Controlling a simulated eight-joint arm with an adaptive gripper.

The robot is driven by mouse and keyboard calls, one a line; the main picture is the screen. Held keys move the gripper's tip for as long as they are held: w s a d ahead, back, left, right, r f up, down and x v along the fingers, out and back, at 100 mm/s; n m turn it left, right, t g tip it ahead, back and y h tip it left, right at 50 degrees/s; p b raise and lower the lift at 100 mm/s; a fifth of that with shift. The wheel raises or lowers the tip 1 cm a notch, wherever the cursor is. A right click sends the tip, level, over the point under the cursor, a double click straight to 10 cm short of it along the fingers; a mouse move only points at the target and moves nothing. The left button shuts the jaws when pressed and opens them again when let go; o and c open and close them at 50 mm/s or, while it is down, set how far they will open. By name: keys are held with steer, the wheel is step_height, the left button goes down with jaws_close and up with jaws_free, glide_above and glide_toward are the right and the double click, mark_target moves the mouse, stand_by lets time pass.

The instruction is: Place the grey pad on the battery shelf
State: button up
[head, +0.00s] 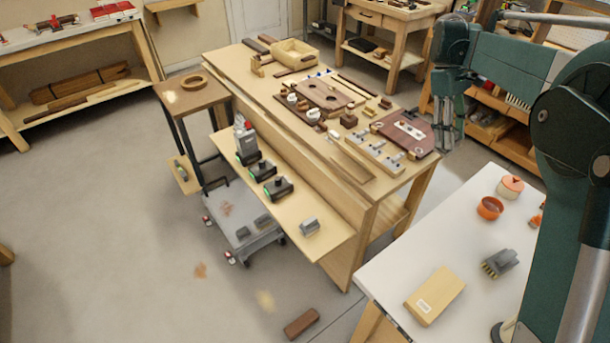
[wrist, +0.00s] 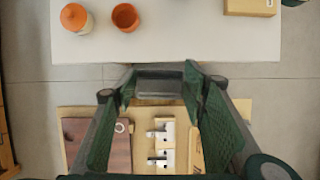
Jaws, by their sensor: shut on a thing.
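My gripper (wrist: 158,84) is shut on a grey block-shaped thing (wrist: 158,94), which I take for the grey pad, held between its fingertips in the wrist view. In the head view my gripper (head: 443,140) hangs by the right end of the workbench, above the gap towards the white table; the pad is hard to make out there. The battery shelf (head: 322,248) is the low pale board along the bench's left side. Several dark batteries with green parts (head: 263,171) stand on it, with a small grey block (head: 309,226) near its front end.
The workbench top (head: 352,168) is crowded with boards, hooks and a wooden box (head: 293,52). The white table (head: 385,272) holds an orange cup (head: 490,207), a yellow box (head: 435,295) and a grey brush (head: 500,262). A low trolley (head: 240,238) stands beside the shelf.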

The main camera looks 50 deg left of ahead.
steer(key=s+a, duration=1.5)
steer(key=s, duration=0.4)
steer(key=s+a, duration=1.5)
steer(key=s, duration=0.4)
step_height(320, 180, down, 26)
steer(key=shift+w+d, duration=0.15)
steer(key=shift+w, duration=0.1)
steer(key=shift+f, duration=0.2)
steer(key=shift+f+b, duration=1)
steer(key=shift+f, duration=2)
steer(key=shift+f+b, duration=0.55)
steer(key=shift+f, duration=1.3)
steer(key=shift+f, duration=0.15)
